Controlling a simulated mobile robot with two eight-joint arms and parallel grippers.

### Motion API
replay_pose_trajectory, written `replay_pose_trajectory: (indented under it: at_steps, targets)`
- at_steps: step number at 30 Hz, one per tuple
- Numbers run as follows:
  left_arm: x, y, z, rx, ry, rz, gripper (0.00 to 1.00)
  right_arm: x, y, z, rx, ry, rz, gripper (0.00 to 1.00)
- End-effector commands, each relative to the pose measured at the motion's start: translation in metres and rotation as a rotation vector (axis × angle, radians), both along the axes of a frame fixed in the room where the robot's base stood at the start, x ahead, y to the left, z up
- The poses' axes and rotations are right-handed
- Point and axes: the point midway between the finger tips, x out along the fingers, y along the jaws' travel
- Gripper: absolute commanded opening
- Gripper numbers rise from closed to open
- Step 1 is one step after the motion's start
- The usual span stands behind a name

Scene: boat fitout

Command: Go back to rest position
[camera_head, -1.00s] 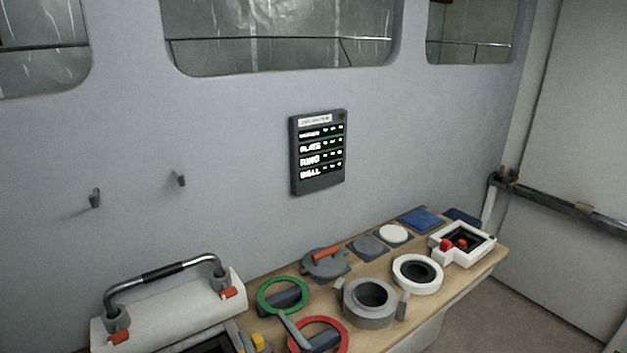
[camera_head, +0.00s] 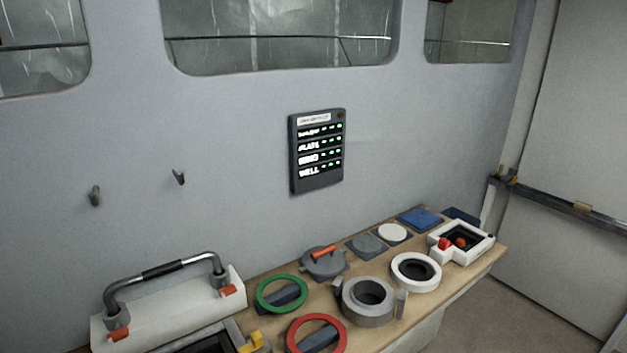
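Neither of my grippers shows in the head view. The wooden bench (camera_head: 440,283) holds the fitting parts. A green ring (camera_head: 262,305) and a red ring (camera_head: 292,332) each lie around or over a dark bar-shaped block. A grey round housing (camera_head: 369,318) with side tabs stands to their right. A white ring (camera_head: 399,282) lies behind it. A grey round cover (camera_head: 318,266) with an orange handle lies behind the green ring.
A white case (camera_head: 180,310) with a large bar handle stands at left. A white frame (camera_head: 476,252) with red parts sits at the bench's right end. A lit panel (camera_head: 320,185) and two hooks (camera_head: 178,177) are on the wall. Floor shows at right.

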Motion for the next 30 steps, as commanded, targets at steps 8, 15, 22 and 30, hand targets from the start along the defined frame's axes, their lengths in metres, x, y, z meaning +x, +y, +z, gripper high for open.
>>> replay_pose_trajectory:
  at_steps: [8,15,22,30]
  targets:
    - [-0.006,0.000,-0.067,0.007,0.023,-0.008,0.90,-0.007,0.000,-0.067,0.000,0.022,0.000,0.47]
    - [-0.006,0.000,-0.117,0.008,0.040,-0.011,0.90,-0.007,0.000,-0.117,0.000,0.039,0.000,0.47]
    - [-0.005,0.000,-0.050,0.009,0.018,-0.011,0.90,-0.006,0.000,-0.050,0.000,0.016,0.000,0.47]
    - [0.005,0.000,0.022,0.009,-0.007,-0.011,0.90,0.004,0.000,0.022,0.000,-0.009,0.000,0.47]
